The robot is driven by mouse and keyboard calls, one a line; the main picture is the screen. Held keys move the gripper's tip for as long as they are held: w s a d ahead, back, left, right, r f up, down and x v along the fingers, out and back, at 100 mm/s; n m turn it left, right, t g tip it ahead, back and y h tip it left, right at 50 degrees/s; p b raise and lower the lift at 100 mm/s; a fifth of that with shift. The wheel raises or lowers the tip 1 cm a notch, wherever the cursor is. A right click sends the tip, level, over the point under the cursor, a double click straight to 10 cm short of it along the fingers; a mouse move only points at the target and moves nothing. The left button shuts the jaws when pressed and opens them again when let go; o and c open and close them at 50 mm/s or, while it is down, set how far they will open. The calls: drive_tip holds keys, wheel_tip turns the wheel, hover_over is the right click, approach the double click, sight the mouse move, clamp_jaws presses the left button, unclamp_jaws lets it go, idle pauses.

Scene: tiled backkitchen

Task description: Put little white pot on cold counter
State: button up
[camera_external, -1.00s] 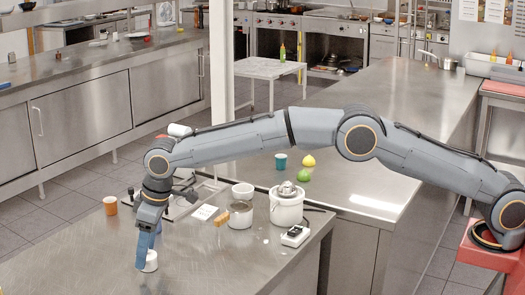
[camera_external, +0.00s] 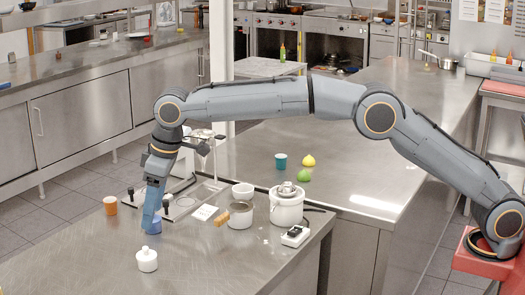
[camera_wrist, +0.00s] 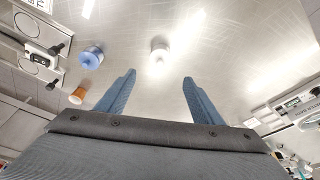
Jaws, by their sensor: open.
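The little white pot (camera_external: 147,261), with a small knob on top, stands upright on the near steel counter (camera_external: 185,270). It also shows in the wrist view (camera_wrist: 159,49), ahead of my fingertips and apart from them. My gripper (camera_external: 148,228) is open and empty, above and behind the pot in the external view. In the wrist view its two blue fingers (camera_wrist: 159,78) are spread wide with nothing between them. No label shows which counter is the cold one.
A blue pot (camera_external: 154,226) stands partly hidden behind my fingers; an orange cup (camera_external: 110,205) is to its left. A white bowl (camera_external: 243,190), metal pot (camera_external: 240,215), sponge (camera_external: 221,218) and white cooker (camera_external: 287,208) stand to the right. The counter's front is clear.

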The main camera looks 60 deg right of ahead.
sight(154, 252)
drive_tip(key=shift+r, duration=0.15)
idle(0.3)
